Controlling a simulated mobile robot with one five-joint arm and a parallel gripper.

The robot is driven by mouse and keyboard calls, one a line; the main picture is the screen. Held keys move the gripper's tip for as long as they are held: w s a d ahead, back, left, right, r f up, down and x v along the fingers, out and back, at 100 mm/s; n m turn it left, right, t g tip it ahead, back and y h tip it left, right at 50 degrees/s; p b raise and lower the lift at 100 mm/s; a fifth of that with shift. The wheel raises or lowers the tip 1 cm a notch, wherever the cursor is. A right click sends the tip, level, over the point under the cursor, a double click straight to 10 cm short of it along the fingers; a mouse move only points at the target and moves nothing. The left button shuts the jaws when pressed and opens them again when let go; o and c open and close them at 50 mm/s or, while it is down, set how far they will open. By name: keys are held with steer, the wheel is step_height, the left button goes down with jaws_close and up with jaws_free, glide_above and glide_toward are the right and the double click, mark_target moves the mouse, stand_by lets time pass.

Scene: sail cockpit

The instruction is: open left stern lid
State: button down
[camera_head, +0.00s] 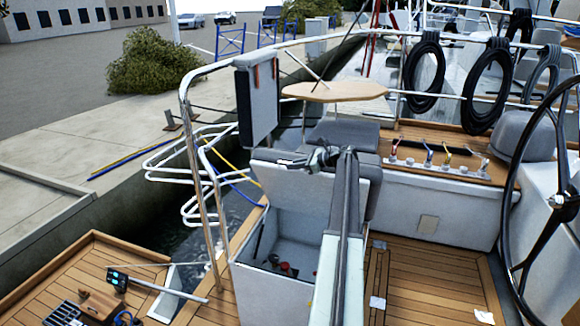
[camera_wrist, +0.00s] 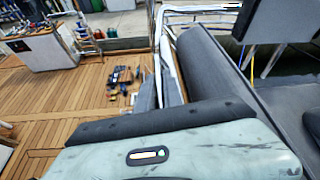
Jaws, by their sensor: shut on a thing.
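The left stern lid (camera_head: 300,187) is raised and tilted, with its pale underside facing the head camera. Below it the white stern locker (camera_head: 270,290) is open, and small red items (camera_head: 287,269) show inside. My gripper (camera_head: 318,157) is at the lid's upper edge, shut on it. My arm crosses in front of the lid's right part and hides some of it and the locker's right side. In the wrist view the fingertips cannot be made out.
A metal rail (camera_head: 196,180) with a hanging grey pad (camera_head: 257,100) stands left of the locker. A round wooden table (camera_head: 336,91) is behind, and a black steering wheel (camera_head: 515,200) is at right. Wooden deck (camera_head: 430,285) right of the locker is mostly clear.

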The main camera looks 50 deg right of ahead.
steer(key=c, duration=1.5)
jaws_free()
steer(key=shift+s, duration=0.1)
